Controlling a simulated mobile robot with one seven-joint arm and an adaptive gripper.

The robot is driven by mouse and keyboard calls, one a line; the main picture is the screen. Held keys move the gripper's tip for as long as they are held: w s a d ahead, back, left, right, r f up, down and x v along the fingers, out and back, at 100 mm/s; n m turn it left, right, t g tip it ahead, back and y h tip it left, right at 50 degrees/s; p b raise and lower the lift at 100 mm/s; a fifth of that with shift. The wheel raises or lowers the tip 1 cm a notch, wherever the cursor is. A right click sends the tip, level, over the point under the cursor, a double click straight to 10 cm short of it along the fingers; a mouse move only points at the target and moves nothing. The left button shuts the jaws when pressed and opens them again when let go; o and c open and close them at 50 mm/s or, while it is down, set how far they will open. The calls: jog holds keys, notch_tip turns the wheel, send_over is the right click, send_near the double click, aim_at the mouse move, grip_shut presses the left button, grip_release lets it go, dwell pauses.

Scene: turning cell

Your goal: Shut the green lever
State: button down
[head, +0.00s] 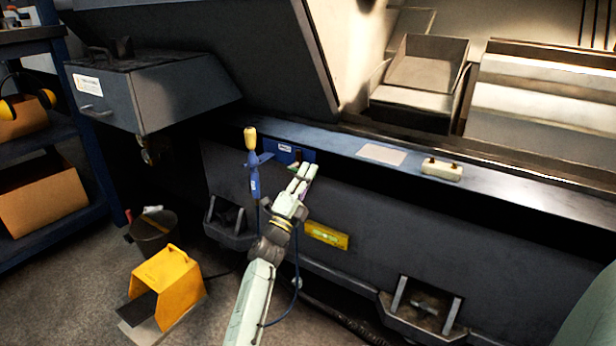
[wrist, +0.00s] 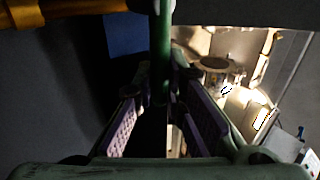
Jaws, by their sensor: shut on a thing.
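The green lever (wrist: 161,45) shows in the wrist view as an upright green bar at the top middle, between my fingertips. My gripper (wrist: 160,88) is shut on it, with the purple ribbed finger pads on either side. In the head view my gripper (head: 304,174) is at the machine's front, just below a small blue plate (head: 290,152). There my fingers mostly hide the lever, and its angle cannot be told.
A yellow level plate (head: 327,235) is below right. A yellow foot-pedal guard (head: 168,281) and a dark bucket (head: 153,231) are on the floor at left. A cream block (head: 441,169) lies on the ledge.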

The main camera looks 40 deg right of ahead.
jog(key=c, duration=1.6)
grip_release()
jog(key=shift+c, duration=0.2)
jog(key=shift+r, duration=0.1)
notch_tip(320, 180, up, 10)
jog(key=shift+f, duration=0.1)
jog(key=shift+c, duration=0.2)
